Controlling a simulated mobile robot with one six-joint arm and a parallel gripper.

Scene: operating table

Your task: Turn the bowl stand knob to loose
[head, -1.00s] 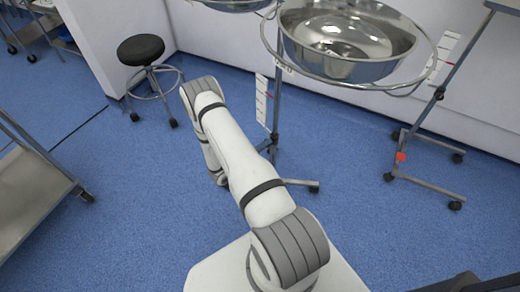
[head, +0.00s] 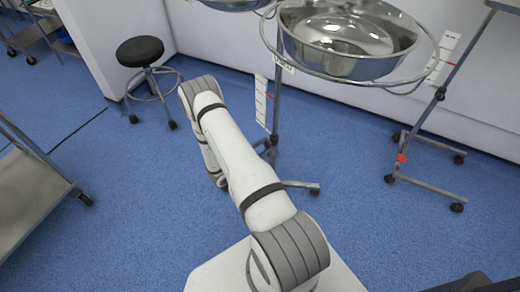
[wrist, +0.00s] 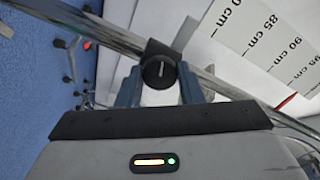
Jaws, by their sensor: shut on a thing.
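In the wrist view a round black knob (wrist: 158,72) with a small pale mark on its face sits on a dark clamp block on the bowl stand's metal pole (wrist: 105,32). The two blue-grey fingers of my gripper (wrist: 160,86) are on either side of the knob and shut on it. In the head view the bowl stand (head: 277,112) stands beyond my arm, with a shiny steel bowl (head: 350,65) in its ring. My gripper and the knob are hidden behind my arm there.
A white height scale (wrist: 265,40) with cm marks and a red pointer (wrist: 285,101) is close on the right in the wrist view. A black stool (head: 140,50) is at the left, a wheeled frame stand (head: 430,110) at the right, and a metal cart (head: 30,185) at the left edge.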

